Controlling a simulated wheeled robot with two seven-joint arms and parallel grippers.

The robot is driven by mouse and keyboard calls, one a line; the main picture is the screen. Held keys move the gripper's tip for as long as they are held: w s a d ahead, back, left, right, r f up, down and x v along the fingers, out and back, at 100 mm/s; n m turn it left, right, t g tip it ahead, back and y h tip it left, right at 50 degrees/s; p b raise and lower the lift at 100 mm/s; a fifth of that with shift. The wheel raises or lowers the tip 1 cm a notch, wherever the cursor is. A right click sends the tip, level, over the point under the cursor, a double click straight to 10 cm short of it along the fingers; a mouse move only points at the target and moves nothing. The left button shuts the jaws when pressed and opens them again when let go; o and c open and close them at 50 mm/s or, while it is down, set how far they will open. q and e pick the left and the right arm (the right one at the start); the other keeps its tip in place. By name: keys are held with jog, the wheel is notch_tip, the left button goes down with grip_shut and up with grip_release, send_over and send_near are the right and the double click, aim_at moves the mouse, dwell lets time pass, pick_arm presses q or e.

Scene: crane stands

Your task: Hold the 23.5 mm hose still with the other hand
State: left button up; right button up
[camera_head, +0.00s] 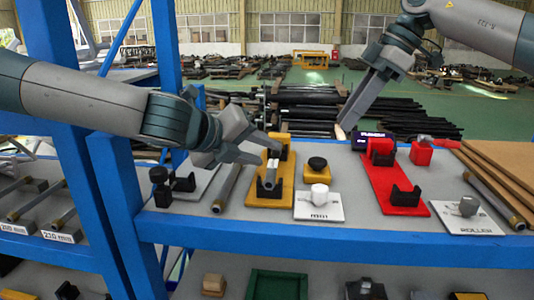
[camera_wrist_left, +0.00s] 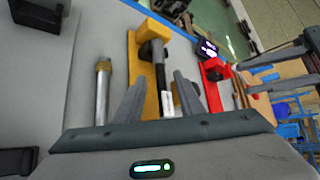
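A hose (camera_head: 270,174) with a dark upper part and a pale lower part lies along the yellow stand (camera_head: 257,197), in its black cradles. No 23.5 mm marking can be read on it. My left gripper (camera_head: 270,151) is just above this stand, partly hiding the hose. In the left wrist view, its two fingers (camera_wrist_left: 158,100) are spread, with the hose (camera_wrist_left: 161,75) showing between and beyond them. I cannot tell whether they touch it. My right gripper (camera_head: 343,131) hangs above the shelf's back edge, left of the red stand (camera_head: 385,180). Its fingers look apart in the left wrist view (camera_wrist_left: 258,79).
A loose grey hose with a brass end (camera_head: 226,190) lies left of the yellow stand. A black knob (camera_head: 317,164) and two white plates, one with a white knob (camera_head: 320,203) and one marked ROLLER (camera_head: 466,222), stand to the right. A blue post (camera_head: 125,200) rises at the left.

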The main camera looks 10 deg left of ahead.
pick_arm(q)
jog(key=shift+x, duration=1.2)
grip_shut()
pick_arm(e)
jog(key=shift+r, duration=0.1)
grip_shut()
jog(key=shift+s+d+r+y, duration=0.15)
jog(key=shift+d+r+y, duration=0.2)
jog(key=shift+r, duration=0.35)
jog(key=shift+s+d+r+y, duration=0.1)
jog(key=shift+d+r+y, duration=0.1)
jog(key=shift+r+y, duration=0.35)
jog(key=shift+s+d+r+y, duration=0.2)
jog(key=shift+d+r, duration=0.1)
jog(key=shift+r, duration=0.5)
